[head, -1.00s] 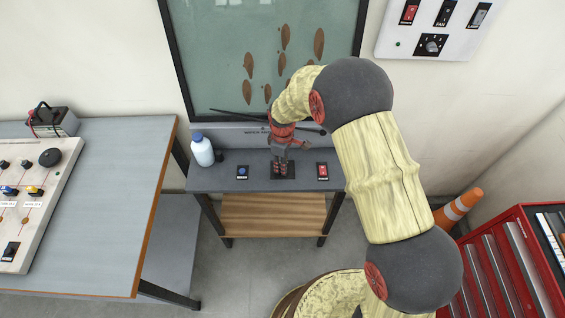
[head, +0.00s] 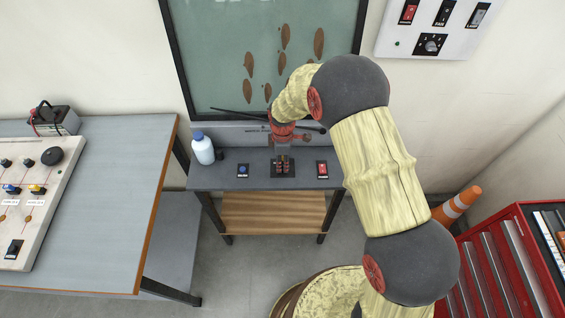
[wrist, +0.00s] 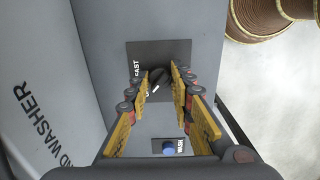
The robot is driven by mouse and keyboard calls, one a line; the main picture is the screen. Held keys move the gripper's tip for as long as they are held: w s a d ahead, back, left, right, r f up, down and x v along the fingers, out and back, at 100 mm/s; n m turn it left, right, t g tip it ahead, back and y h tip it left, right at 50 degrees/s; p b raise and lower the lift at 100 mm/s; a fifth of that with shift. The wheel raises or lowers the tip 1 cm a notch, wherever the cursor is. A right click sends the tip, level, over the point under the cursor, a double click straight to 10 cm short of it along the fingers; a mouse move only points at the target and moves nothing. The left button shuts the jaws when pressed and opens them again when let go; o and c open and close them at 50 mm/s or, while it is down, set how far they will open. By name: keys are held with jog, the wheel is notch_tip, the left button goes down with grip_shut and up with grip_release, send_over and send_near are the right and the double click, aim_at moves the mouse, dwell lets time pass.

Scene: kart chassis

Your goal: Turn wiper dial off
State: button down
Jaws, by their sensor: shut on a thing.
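The wiper dial (wrist: 158,77) is a black knob with a white pointer line, on a dark plate marked "FAST"; its other lettering is partly covered. The pointer line is slanted in the wrist view. My gripper (wrist: 160,84) has one finger on each side of the knob and is shut on it. In the head view my gripper (head: 282,164) points down at the dial's plate (head: 291,173) in the middle of the grey bench; the knob itself is hidden there.
A blue button (head: 242,170) is left of the dial and a red switch (head: 322,170) right of it. A white bottle with a blue cap (head: 203,149) stands at the bench's left. A glass pane (head: 265,60) with a wiper arm (head: 237,113) rises behind.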

jog(key=c, duration=1.6)
grip_release()
jog(key=shift+o, duration=0.2)
notch_tip(320, 180, up, 12)
